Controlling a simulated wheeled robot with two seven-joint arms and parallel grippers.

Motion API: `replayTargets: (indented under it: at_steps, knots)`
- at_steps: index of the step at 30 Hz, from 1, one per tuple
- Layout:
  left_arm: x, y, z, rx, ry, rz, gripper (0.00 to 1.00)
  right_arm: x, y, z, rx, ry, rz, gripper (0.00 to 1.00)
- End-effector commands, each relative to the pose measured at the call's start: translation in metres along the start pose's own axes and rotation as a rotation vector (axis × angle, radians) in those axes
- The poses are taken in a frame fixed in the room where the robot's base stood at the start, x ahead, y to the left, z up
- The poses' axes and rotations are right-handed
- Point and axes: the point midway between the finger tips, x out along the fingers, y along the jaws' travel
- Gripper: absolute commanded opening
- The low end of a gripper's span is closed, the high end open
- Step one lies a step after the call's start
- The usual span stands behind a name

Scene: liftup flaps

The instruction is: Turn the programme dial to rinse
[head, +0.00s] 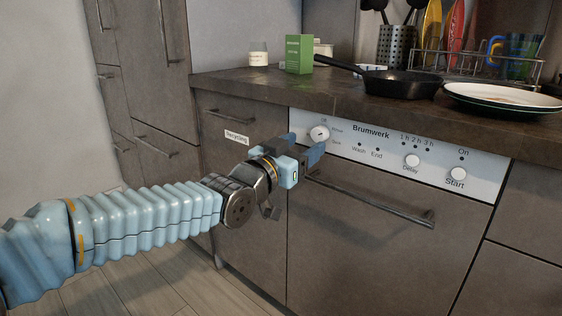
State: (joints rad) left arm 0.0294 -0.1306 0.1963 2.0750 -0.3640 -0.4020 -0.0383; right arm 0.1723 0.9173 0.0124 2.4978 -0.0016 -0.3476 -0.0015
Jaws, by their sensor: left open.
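The programme dial (319,134) is a round white knob at the left end of the dishwasher's white control panel (387,152). Small labels surround it, too small to read surely; one at its upper right may be rinse. My left gripper (306,147) reaches in from the left, in front of the panel's left end. Its blue fingers are open, one at the dial's left and one at its lower right. I cannot tell whether either finger touches the dial. The dial's face is visible; its pointer setting is unclear. My right gripper is not in view.
A door handle (372,200) juts out below the panel. The countertop (240,84) overhangs above, with a black pan (401,84) and a plate (503,97).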

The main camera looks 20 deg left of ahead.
Motion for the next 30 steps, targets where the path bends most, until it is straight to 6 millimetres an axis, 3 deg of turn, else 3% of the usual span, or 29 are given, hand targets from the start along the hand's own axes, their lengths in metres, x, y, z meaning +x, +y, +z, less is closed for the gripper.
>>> replayTargets:
  at_steps: [6, 12, 30]
  knots:
    - [-0.055, 0.001, -0.002, 0.002, 0.003, 0.001, 0.64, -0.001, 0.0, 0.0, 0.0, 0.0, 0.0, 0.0]
    - [-0.084, 0.001, 0.0, 0.0, 0.0, 0.001, 0.64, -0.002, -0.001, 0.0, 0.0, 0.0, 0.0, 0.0]
    - [-0.089, 0.0, 0.003, -0.003, -0.007, 0.002, 0.64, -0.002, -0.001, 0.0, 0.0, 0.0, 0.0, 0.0]
